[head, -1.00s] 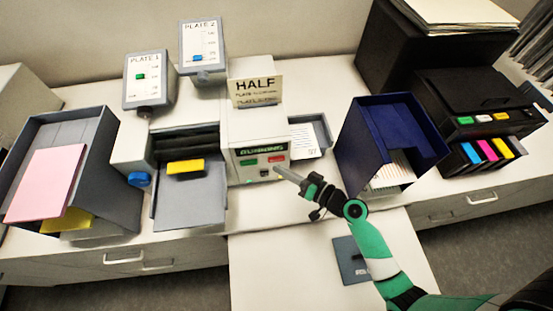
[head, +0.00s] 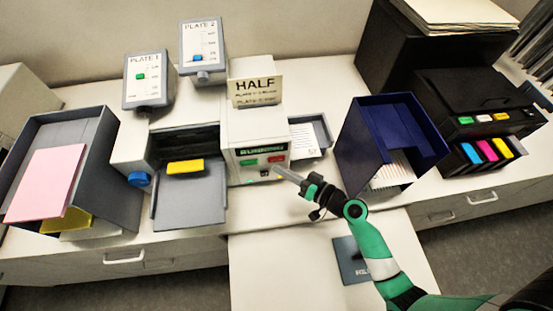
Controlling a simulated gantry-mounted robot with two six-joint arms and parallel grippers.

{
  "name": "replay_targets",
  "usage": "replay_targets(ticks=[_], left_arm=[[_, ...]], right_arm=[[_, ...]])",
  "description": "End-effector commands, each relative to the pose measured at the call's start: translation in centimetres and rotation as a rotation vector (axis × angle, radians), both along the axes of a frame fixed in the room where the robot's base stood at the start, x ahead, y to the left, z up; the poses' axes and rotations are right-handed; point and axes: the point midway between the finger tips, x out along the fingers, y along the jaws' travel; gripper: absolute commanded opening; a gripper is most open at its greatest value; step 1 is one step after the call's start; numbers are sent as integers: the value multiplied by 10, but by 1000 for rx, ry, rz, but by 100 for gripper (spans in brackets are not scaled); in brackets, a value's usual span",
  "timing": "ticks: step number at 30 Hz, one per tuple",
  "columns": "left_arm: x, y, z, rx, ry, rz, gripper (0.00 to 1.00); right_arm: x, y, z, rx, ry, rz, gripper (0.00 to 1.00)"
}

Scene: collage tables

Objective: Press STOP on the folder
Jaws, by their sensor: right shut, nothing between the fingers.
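The folder (head: 240,130) is a white machine at the middle of the bench. Its front panel has a lit display reading RUNNING (head: 259,149), a green button (head: 251,163) at left and a red button (head: 276,159) at right. A small dark control lies below them. No STOP lettering is legible. My right gripper (head: 279,171) is shut and empty. Its tip is at the lower right of the panel, just below the red button. I cannot tell whether it touches the panel. My left gripper is not in view.
A grey feed tray (head: 190,205) with a yellow block (head: 185,167) is left of the panel. A grey bin (head: 110,175) stands at far left, a dark blue bin (head: 350,140) at right. A black printer (head: 470,95) is beyond. A sign reading HALF (head: 256,86) tops the folder.

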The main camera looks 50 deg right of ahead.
Motion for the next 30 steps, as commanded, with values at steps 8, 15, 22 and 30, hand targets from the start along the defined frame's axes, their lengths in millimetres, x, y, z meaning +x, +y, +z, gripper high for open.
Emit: replay_targets(ticks=[8, 15, 22, 30], left_arm=[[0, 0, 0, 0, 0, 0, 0], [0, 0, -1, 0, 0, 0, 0], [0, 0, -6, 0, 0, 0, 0], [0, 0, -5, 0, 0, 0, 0]], right_arm=[[0, 0, 0, 0, 0, 0, 0], [1, -1, 0, 0, 0, 0, 0], [7, -6, -1, -1, 0, -1, 0], [7, -6, 0, 0, 0, 0, 0]])
